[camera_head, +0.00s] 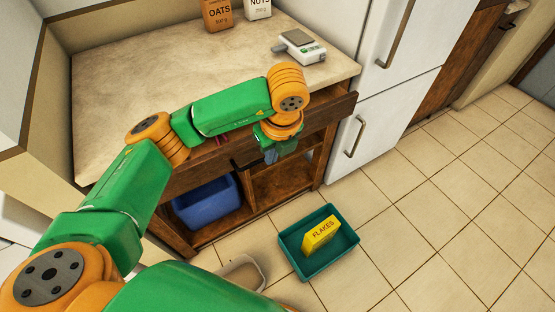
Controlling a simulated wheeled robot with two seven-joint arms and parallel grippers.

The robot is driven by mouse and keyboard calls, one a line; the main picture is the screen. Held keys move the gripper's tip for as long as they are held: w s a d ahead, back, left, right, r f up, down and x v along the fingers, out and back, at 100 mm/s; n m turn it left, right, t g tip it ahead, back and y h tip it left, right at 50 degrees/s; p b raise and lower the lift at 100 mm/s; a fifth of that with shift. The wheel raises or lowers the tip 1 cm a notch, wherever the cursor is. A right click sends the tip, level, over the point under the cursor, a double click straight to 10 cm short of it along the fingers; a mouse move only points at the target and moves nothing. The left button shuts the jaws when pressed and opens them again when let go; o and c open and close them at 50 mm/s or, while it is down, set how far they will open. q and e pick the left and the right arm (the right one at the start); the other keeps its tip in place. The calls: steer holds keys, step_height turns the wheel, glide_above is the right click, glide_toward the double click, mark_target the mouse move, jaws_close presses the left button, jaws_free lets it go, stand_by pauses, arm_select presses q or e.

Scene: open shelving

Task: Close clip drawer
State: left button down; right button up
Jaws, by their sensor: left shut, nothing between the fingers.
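The wooden drawer front (330,112) runs along the unit just below the pale countertop. My left arm covers much of it, so I cannot tell how far the drawer stands out. A small red item (222,138) shows near the drawer, partly hidden behind my arm. My left gripper (271,156) points down at the front of the drawer, shut and empty. I cannot tell whether it touches the wood. My right gripper is out of view.
A blue bin (207,203) sits in the open lower shelf. A teal crate (292,262) with a yellow FLAKES box (321,235) stands on the floor. A scale (301,46) and an OATS box (217,14) are on the countertop (150,90). A white fridge (390,110) stands to the right.

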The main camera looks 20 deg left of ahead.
arm_select(q)
steer(key=w+a+f+p, duration=0.1)
steer(key=a+f, duration=0.3)
steer(key=f, duration=0.4)
steer(key=shift+w, duration=0.6)
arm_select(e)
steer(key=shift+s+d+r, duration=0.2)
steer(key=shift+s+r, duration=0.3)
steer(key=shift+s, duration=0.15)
